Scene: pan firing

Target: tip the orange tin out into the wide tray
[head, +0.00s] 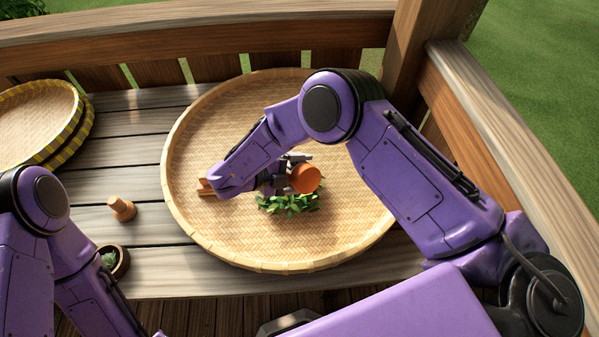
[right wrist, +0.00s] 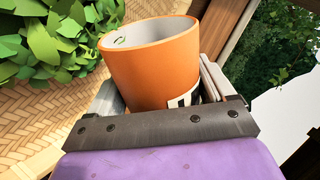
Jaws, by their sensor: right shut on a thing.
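The orange tin (head: 305,179) is in my right gripper (head: 290,173), held tilted over the wide woven tray (head: 200,130). In the right wrist view the tin (right wrist: 150,68) sits between the fingers, and a small green bit shows inside its pale mouth. A pile of green leaves (head: 289,203) lies on the tray just below the tin. The leaves also show in the right wrist view (right wrist: 62,38), beside the tin. My left arm is at the lower left of the head view, and its gripper is out of sight.
Stacked yellow-rimmed trays (head: 78,128) lie at the left. A wooden peg-like piece (head: 121,208) and a dark bowl with green contents (head: 122,262) stand left of the wide tray. A brown wooden piece (head: 204,187) shows partly behind my right arm. Wooden railings (head: 200,32) border the back and right.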

